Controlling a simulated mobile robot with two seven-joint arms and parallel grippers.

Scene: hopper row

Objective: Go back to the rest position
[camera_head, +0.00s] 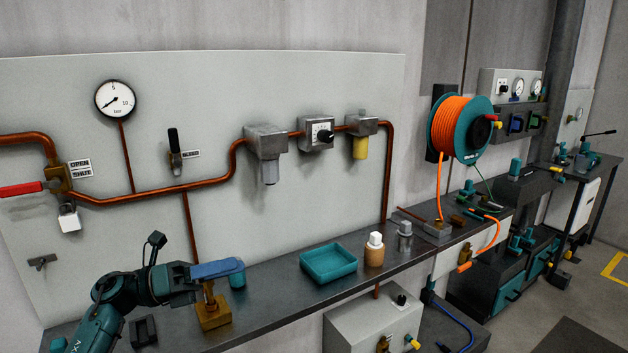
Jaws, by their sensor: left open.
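My left arm comes in from the lower left. Its gripper (194,284) is open at the left end of the bench, just beside a blue lever-like piece (216,268) above a brass block (213,313). I cannot tell whether the gripper touches the blue piece. A short teal cylindrical part (237,274) shows at the right end of the blue piece. My right gripper is not in view.
The dark bench (275,302) carries a teal tray (328,264), a tan bottle with a white cap (375,250) and a grey metal cylinder (405,237). Behind is a panel with copper pipes, a gauge (115,99) and a red lever (20,190). An orange hose reel (459,127) hangs right.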

